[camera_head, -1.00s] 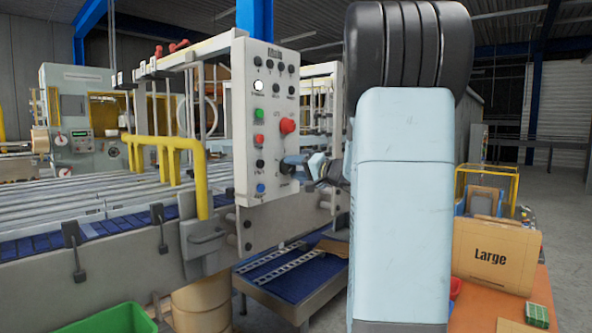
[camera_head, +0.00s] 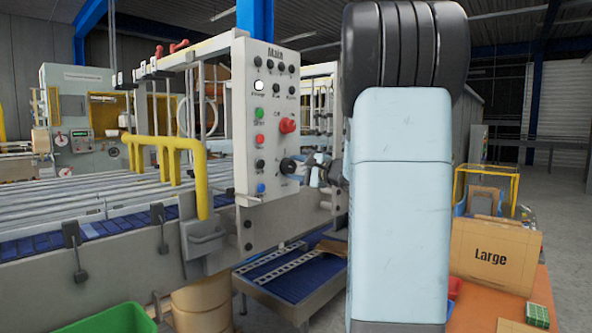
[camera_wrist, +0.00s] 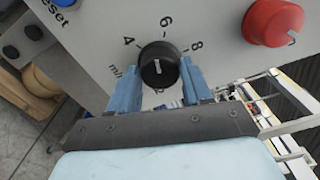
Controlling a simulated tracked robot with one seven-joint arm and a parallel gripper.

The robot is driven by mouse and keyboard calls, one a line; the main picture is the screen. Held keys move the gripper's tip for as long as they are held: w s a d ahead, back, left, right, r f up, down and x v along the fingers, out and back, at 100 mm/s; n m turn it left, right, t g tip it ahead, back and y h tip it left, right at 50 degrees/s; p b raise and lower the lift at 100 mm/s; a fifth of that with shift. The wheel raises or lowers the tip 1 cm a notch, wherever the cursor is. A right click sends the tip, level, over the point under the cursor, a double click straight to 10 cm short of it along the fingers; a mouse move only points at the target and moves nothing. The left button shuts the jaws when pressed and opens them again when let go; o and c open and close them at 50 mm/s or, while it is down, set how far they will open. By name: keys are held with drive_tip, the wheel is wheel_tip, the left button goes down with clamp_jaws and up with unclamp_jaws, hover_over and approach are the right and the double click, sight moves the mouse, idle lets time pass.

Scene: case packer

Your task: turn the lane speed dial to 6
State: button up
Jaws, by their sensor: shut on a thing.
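The lane speed dial (camera_wrist: 160,73) is a round black knob with a short white line on its face, on a grey panel in the wrist view. The numbers 4, 6 and 8 are printed around its upper side. The white line runs nearly upright, roughly in line with the 6. My gripper (camera_wrist: 161,84) is shut on the dial, with one blue finger on each side of it. In the head view the dial (camera_head: 288,166) shows low on the panel's right side, with my gripper (camera_head: 304,169) to its right. The fingers hide the dial's sides.
The control panel (camera_head: 258,140) carries several buttons and small knobs. A large red knob (camera_wrist: 272,22) stands up and right of the dial, and it shows above the dial in the head view (camera_head: 287,125). A roller conveyor (camera_head: 80,190) lies left.

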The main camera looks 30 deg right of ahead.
drive_tip(key=shift+f+m, duration=0.15)
drive_tip(key=shift+m, duration=0.6)
drive_tip(key=shift+f+m, duration=0.15)
drive_tip(key=shift+m, duration=0.6)
drive_tip(key=o, duration=0.8)
drive_tip(key=shift+c, duration=0.2)
drive_tip(key=o, duration=0.3)
drive_tip(key=shift+r, duration=0.15)
drive_tip(key=v, duration=1.3)
drive_tip(key=shift+s, duration=0.35)
drive_tip(key=shift+d, duration=0.1)
